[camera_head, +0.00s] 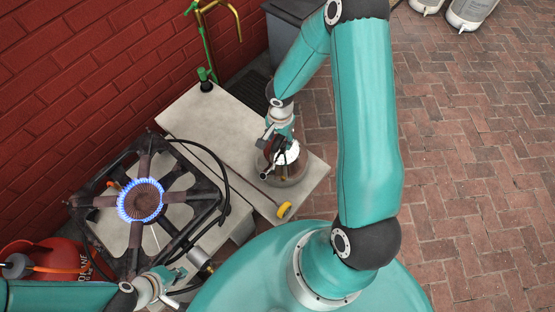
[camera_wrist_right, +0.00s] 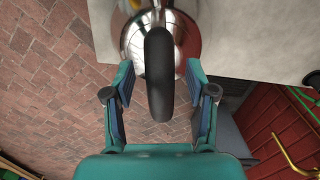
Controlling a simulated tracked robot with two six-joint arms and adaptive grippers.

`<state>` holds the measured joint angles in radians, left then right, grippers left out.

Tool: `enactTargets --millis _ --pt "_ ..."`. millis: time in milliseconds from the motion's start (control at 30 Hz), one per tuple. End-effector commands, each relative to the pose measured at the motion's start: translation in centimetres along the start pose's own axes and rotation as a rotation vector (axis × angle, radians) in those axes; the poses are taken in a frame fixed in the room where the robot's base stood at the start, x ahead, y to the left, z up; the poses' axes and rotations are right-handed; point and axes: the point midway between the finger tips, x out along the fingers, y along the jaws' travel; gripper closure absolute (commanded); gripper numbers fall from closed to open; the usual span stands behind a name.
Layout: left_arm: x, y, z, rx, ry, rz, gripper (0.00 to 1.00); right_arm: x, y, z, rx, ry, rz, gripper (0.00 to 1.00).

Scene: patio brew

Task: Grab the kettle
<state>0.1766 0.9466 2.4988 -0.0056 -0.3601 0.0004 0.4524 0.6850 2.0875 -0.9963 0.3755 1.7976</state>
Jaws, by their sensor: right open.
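The kettle (camera_head: 292,174) is shiny steel with a black handle and stands on the pale counter. It is partly hidden by my right gripper (camera_head: 279,140) in the head view. In the right wrist view the kettle (camera_wrist_right: 133,45) shows its steel body, with the black arched handle (camera_wrist_right: 158,80) between the two fingers of my right gripper. Those fingers are apart, with a gap on each side of the handle. My left gripper (camera_head: 178,279) is low in the head view, near the front of the stove and away from the kettle; its finger opening is unclear.
A gas burner (camera_head: 142,200) with a blue flame burns left of the counter (camera_head: 205,130). A yellow round object (camera_head: 284,210) lies at the counter's front edge. A brass tap (camera_head: 235,12) stands behind by the brick wall. A red tank (camera_head: 50,262) is at lower left.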

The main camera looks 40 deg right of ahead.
Motion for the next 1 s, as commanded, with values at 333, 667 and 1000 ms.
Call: enactTargets --millis 333,667,1000 --pt "-0.01 0.0 0.01 0.0 0.0 0.0 1.0 -0.01 -0.03 0.0 -0.001 0.001 0.0 0.69" --pt "-0.01 0.0 0.0 0.0 0.0 0.0 1.0 -0.02 -0.02 0.01 -0.002 0.001 0.001 1.0" --pt "-0.05 0.02 0.0 0.0 0.0 0.0 1.0 -0.17 -0.11 -0.07 -0.001 0.003 -0.001 1.0"
